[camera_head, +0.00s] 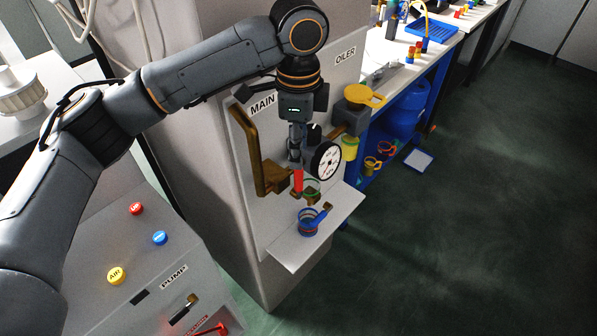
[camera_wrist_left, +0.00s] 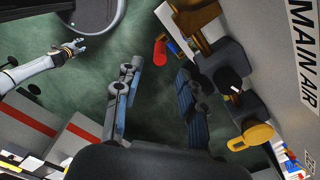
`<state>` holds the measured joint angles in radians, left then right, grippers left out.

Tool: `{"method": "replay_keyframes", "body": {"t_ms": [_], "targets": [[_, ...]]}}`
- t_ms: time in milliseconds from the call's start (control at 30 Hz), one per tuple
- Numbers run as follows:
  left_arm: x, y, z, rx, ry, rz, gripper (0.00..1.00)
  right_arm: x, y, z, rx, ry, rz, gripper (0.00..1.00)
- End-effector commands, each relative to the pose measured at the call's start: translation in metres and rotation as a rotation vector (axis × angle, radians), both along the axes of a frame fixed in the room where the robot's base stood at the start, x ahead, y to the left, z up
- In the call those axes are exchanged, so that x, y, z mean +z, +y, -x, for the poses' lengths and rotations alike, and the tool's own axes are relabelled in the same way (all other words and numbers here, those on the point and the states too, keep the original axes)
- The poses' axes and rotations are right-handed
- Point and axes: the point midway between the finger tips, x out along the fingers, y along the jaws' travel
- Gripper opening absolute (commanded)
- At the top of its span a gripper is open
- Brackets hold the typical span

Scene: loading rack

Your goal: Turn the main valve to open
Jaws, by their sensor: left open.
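The main valve's red handle (camera_head: 298,180) sits at the front of the brass pipe (camera_head: 272,177) below the MAIN label. Its red end also shows in the left wrist view (camera_wrist_left: 160,52). My left gripper (camera_head: 295,160) points down just above the red handle, beside the round white gauge (camera_head: 325,161). In the left wrist view its two fingers (camera_wrist_left: 158,80) are spread, with nothing between them; the red handle lies just beyond the tips. Contact cannot be told. A grey arm with a small gripper (camera_wrist_left: 68,48), likely my right one, shows far off at the left of that view.
A yellow round knob (camera_head: 365,97) is by the OILER label. A blue ringed part (camera_head: 309,222) is on the grey shelf (camera_head: 335,227). The pump panel with a yellow AIR button (camera_head: 117,276) is at lower left.

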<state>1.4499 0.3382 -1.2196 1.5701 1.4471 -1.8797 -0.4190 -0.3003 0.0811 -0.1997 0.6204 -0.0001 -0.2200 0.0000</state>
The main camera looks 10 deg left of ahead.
Motion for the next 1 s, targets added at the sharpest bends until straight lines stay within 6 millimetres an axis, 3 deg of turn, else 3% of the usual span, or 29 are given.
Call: {"method": "replay_keyframes", "body": {"t_ms": [200, 400, 833, 1000], "targets": [[-0.045, 0.0, 0.0, 0.001, 0.003, 0.0, 0.4, 0.013, -0.001, 0.0, 0.001, 0.0, 0.001, 0.4], [-0.074, 0.0, 0.0, 0.001, 0.001, 0.001, 0.4, 0.018, -0.001, 0.0, 0.001, 0.0, 0.001, 0.4], [-0.085, 0.0, 0.0, 0.0, -0.001, 0.001, 0.4, 0.019, -0.001, 0.0, 0.001, 0.0, 0.001, 0.4], [-0.085, 0.0, 0.0, 0.0, -0.001, 0.001, 0.08, 0.019, 0.001, 0.0, 0.0, -0.001, -0.001, 0.4]]}}
